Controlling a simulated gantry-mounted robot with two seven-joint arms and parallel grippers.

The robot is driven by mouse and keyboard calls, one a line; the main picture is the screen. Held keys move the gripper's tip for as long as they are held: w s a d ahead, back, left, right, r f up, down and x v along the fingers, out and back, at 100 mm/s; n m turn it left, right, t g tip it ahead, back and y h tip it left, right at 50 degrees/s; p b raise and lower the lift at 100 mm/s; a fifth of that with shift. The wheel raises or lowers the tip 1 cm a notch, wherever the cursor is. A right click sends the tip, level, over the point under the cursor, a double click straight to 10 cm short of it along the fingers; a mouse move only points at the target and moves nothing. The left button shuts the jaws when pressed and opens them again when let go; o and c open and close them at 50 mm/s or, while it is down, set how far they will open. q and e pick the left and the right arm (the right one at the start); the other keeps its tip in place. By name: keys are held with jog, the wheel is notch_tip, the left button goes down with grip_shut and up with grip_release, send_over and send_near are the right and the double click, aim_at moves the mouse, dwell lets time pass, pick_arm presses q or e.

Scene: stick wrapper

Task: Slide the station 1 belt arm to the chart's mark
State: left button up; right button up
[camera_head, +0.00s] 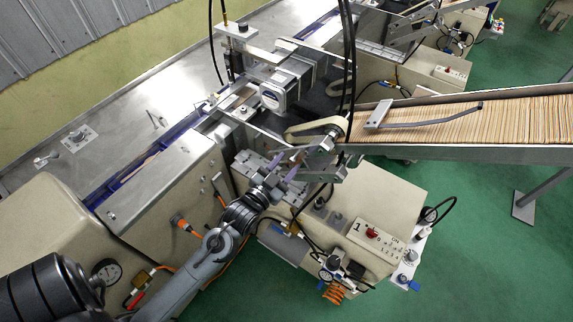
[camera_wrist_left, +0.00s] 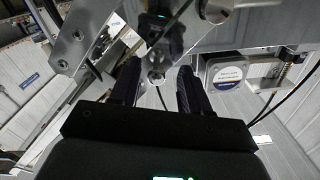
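The station 1 belt arm (camera_head: 318,128), with a pale looped belt, sits at the left end of the stick chute. A metal clamp assembly (camera_head: 322,158) hangs below it. My left gripper (camera_head: 289,164) is at this assembly, reaching in from the lower left. In the left wrist view, its two dark fingers (camera_wrist_left: 159,82) are open, one on each side of a small round metal knob (camera_wrist_left: 156,78), with gaps visible. My right gripper is not in view.
The chute (camera_head: 470,125) full of wooden sticks runs to the right. A control box marked 1 (camera_head: 380,238) stands below, right of my gripper. Black cables (camera_head: 349,60) hang near the belt arm. A second similar station (camera_head: 440,60) stands behind.

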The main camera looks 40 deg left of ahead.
pick_arm(q)
jog(key=shift+d, duration=0.1)
jog(key=shift+s, duration=0.3)
jog(key=s+d, duration=0.1)
jog(key=s, duration=0.9)
jog(key=shift+d, duration=0.3)
jog(key=shift+r, duration=0.1)
